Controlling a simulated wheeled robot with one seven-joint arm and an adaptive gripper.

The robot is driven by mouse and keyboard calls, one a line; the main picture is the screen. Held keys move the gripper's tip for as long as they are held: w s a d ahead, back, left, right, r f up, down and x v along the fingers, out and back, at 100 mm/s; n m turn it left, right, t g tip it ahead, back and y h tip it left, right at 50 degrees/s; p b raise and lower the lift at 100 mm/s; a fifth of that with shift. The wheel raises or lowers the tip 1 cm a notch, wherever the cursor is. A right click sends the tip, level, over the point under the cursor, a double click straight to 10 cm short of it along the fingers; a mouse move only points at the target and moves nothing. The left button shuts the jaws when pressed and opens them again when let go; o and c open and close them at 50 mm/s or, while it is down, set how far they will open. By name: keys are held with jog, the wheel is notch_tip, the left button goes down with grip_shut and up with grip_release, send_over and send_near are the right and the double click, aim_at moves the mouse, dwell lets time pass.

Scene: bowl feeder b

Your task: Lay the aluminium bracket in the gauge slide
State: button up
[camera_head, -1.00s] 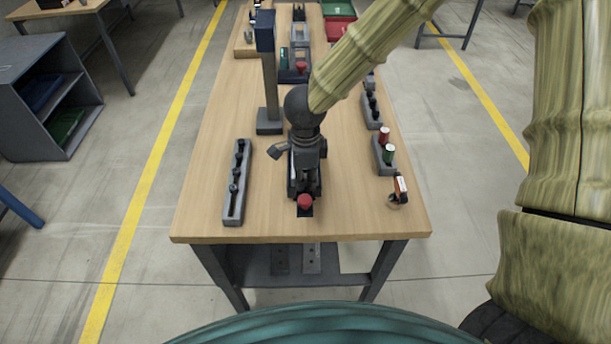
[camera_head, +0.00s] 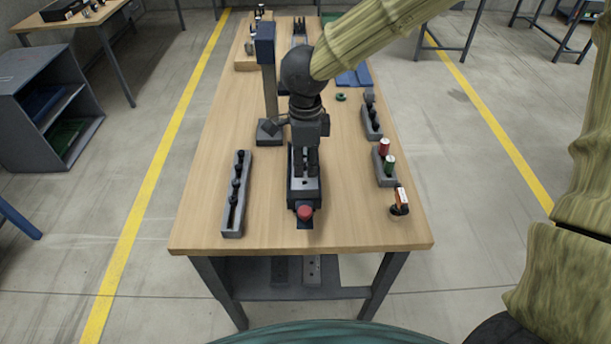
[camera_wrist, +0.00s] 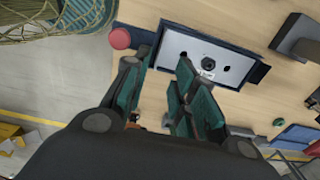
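The gauge slide (camera_head: 291,196) is a long dark fixture with a red knob at its near end, in the middle of the bench; it also shows in the wrist view (camera_wrist: 259,74). A flat light-grey plate with dark holes (camera_wrist: 232,66), apparently the aluminium bracket, lies inside its dark frame, with a round black part at its centre. My gripper (camera_head: 306,170) is over the slide. In the wrist view its two teal-padded fingers (camera_wrist: 165,62) stand apart with nothing visible between them, and the right finger overlaps the plate's edge. The fingers hide the slide's far part in the head view.
A grey rack with black parts (camera_head: 235,195) lies left of the slide. A post with a blue head (camera_head: 265,48) stands behind it to the left. A block with red and green cylinders (camera_head: 385,165) and an orange-and-white item (camera_head: 400,200) are at right. The bench's front corners are clear.

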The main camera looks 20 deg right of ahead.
jog(key=shift+r, duration=1.65)
